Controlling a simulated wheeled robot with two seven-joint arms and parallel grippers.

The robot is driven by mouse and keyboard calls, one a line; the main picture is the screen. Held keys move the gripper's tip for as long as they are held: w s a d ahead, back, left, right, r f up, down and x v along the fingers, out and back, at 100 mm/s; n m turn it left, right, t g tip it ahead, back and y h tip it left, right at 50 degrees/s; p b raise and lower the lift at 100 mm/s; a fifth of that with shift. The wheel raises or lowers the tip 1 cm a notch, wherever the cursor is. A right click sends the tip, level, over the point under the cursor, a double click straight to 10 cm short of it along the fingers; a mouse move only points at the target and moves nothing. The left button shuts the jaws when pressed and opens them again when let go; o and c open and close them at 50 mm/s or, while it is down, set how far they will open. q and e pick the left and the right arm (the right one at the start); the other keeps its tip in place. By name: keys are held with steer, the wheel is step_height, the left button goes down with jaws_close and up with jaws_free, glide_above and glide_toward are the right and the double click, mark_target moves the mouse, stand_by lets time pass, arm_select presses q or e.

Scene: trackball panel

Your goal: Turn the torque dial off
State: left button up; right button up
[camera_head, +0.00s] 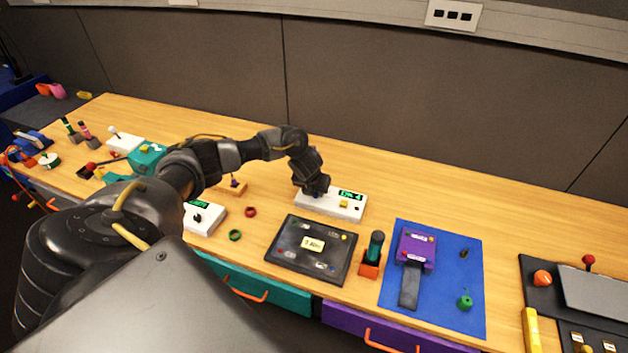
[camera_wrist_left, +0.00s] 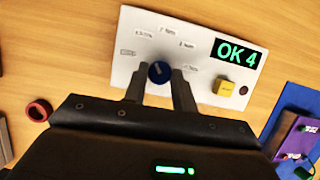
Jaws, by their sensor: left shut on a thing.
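A white panel (camera_head: 327,207) with a lit green display (camera_head: 351,195) stands on the table, under my left gripper (camera_head: 314,191). A yellow button (camera_wrist_left: 223,88) is right of the dial. My left gripper (camera_wrist_left: 159,82) has one finger on each side of the dial and is shut on it. The dial is hidden in the head view. My right gripper is not in view.
A second white box (camera_head: 204,217) with a green display stands to the left. A dark tray (camera_head: 311,249) and red (camera_head: 250,212) and green (camera_head: 235,235) rings lie in front. A blue mat (camera_head: 459,265) with a purple device (camera_head: 416,247) is to the right. Table behind the panel is clear.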

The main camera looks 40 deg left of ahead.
arm_select(q)
steer(key=n+p, duration=0.1)
steer(key=n, duration=0.1)
steer(key=n+g+y+p, duration=0.1)
steer(key=n+p, duration=0.1)
steer(key=shift+w+d+r+n, duration=0.15)
steer(key=shift+r+n, duration=0.05)
steer(key=shift+n, duration=0.1)
steer(key=shift+w+d+f+n+g+y+p, duration=0.1)
steer(key=shift+n+g+y+p, duration=0.25)
steer(key=shift+n+p, duration=0.5)
steer(key=shift+n+g+y+p, duration=0.35)
steer(key=shift+n+p, duration=0.2)
steer(key=shift+n, duration=0.6)
steer(key=o, duration=1)
steer(key=shift+f, duration=0.1)
steer(key=shift+p+v, duration=2.1)
steer(key=shift+v, duration=3.3)
